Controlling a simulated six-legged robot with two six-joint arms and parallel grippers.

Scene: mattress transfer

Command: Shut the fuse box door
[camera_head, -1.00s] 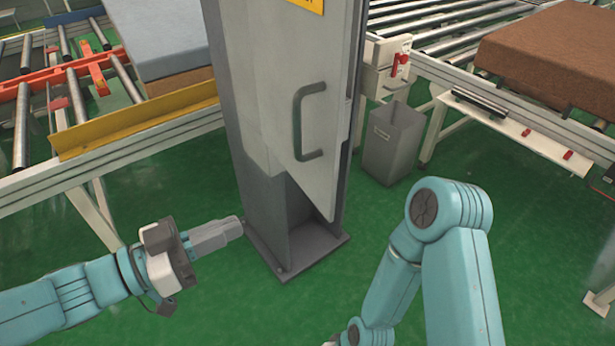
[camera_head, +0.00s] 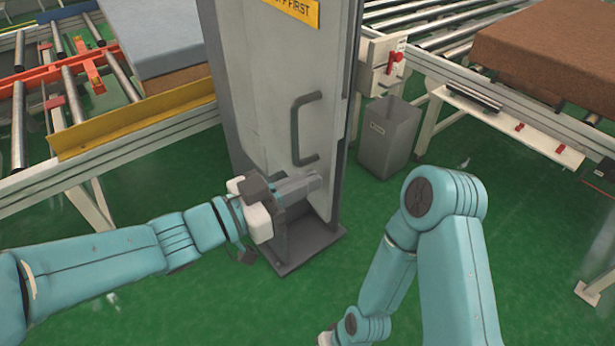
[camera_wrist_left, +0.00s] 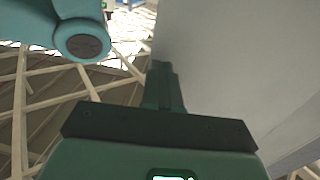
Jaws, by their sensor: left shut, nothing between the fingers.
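The fuse box door (camera_head: 270,100) is the tall grey panel with a dark handle (camera_head: 295,130) on the grey cabinet. It looks close to the cabinet front, but I cannot tell whether it is fully shut. My left gripper (camera_head: 317,180) is shut and empty, at the door's lower part below the handle. It covers part of the door's lower edge; I cannot tell whether it touches the door. In the left wrist view the shut fingers (camera_wrist_left: 163,80) point along a large grey surface (camera_wrist_left: 240,70).
The cabinet's base plate (camera_head: 310,250) stands on green floor. A grey bin (camera_head: 388,140) and a box with a red switch (camera_head: 385,65) are right of it. Roller conveyors stand on both sides, with a brown block (camera_head: 550,55) at right. My right arm is at lower right.

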